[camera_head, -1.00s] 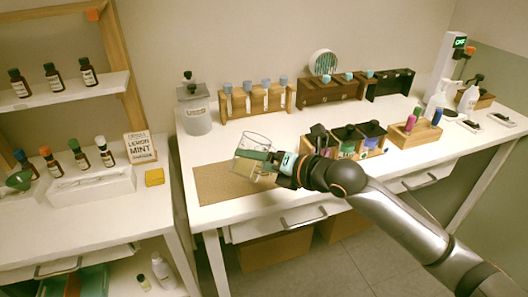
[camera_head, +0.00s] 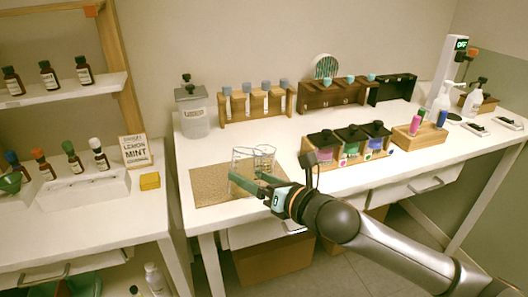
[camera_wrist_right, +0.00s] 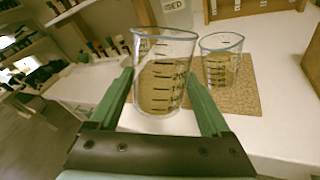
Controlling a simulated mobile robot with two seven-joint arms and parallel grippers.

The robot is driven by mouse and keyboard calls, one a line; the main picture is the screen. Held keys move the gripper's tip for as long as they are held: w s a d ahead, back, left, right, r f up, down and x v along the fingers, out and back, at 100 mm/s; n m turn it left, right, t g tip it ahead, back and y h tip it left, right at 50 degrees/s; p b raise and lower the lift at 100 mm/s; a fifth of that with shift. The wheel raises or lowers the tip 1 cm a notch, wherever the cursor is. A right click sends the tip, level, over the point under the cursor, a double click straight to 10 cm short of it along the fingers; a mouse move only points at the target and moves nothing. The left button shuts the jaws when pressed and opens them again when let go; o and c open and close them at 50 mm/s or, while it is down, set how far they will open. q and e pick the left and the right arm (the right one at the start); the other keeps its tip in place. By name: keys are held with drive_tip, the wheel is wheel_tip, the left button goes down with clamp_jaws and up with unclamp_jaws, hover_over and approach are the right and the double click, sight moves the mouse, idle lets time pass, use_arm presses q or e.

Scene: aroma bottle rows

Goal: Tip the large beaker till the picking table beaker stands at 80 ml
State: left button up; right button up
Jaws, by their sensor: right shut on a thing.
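My right gripper (camera_head: 252,179) is shut on the large beaker (camera_head: 241,164), a clear cup with dark graduation marks. The large beaker stands between both green fingers in the right wrist view (camera_wrist_right: 163,72) and looks about upright. Yellowish liquid seems to fill its lower part. The smaller picking table beaker (camera_head: 266,157) stands upright on the brown mat (camera_head: 208,188), just behind and right of the large one. In the right wrist view (camera_wrist_right: 220,62) it also looks yellowish low down, but its exact level cannot be read. My left gripper is not in view.
A rack of dark-capped bottles (camera_head: 348,145) stands right of the mat. A grey canister (camera_head: 193,112) and a wooden vial rack (camera_head: 256,104) stand behind it. A yellow block (camera_head: 149,181) lies on the left table. The mat's left part is clear.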

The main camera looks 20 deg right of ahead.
drive_tip(key=shift+s+a+f+n+t+b, duration=0.45)
drive_tip(key=shift+f+n+b, duration=0.25)
drive_tip(key=shift+n+b, duration=0.45)
drive_tip(key=shift+s+a+f+n+t+b, duration=0.25)
drive_tip(key=shift+s+a+n+t+b, duration=0.1)
drive_tip(key=shift+n+b, duration=0.4)
drive_tip(key=shift+s+a+r+n, duration=0.1)
drive_tip(key=shift+s+n, duration=0.05)
drive_tip(key=shift+n, duration=0.15)
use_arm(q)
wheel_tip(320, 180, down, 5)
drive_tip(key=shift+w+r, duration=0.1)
use_arm(e)
drive_tip(key=shift+r, duration=0.1)
use_arm(q)
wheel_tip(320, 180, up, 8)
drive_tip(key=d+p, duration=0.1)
drive_tip(key=p, duration=0.5)
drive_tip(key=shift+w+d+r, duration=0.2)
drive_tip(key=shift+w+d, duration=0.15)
use_arm(e)
drive_tip(key=s+a+r, duration=0.2)
drive_tip(key=r, duration=0.1)
drive_tip(key=s+a+r, duration=0.1)
drive_tip(key=r, duration=0.1)
drive_tip(key=shift+s+a, duration=0.2)
drive_tip(key=shift+s, duration=0.15)
